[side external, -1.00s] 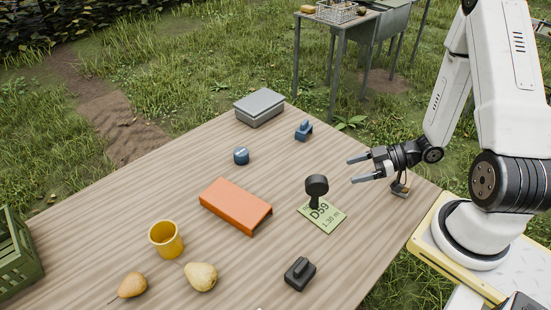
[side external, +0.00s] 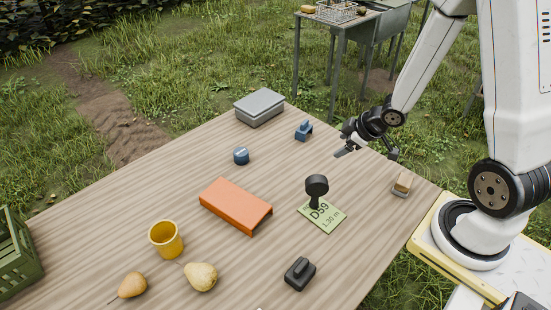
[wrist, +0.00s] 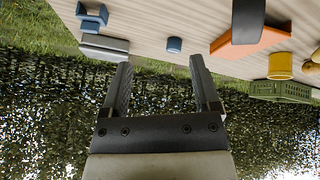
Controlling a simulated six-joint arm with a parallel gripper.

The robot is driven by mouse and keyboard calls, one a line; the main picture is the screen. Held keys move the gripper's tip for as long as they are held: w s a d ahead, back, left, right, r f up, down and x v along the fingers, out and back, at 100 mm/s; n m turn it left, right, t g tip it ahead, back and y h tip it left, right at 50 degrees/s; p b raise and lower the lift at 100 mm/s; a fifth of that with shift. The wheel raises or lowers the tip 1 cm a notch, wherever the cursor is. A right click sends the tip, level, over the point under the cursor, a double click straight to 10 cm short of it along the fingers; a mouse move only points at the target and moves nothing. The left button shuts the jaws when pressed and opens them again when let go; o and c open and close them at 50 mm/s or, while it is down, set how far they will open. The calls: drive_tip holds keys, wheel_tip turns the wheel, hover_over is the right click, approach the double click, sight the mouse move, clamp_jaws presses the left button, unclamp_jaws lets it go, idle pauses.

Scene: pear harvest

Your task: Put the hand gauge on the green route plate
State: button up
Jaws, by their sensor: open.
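A black upright tool with a round head, which looks like the hand gauge (side external: 317,186), stands on the green route plate (side external: 330,219) marked D59 in the side view. Its base covers part of the plate's upper left. A dark shape (wrist: 247,20) at the top of the wrist view may be the same tool. My gripper (side external: 368,153) is open and empty above the table's far right part, behind the gauge and apart from it. In the wrist view my gripper (wrist: 160,85) shows its two fingers spread with nothing between them.
An orange channel block (side external: 236,205), yellow cup (side external: 166,240), two pears (side external: 201,277), a black block with a grip (side external: 300,274), blue puck (side external: 241,156), blue holder (side external: 303,131), grey box (side external: 259,106) and small wooden-topped block (side external: 402,183) stand around. A green crate (side external: 18,248) is at left.

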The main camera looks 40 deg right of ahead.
drive_tip(key=s+a+r+m+g, duration=0.4)
drive_tip(key=a+r, duration=0.3)
drive_tip(key=a, duration=0.3)
drive_tip(key=shift+s+a+m+h, duration=0.3)
drive_tip(key=shift+s+m, duration=0.4)
drive_tip(key=shift+s, duration=0.15)
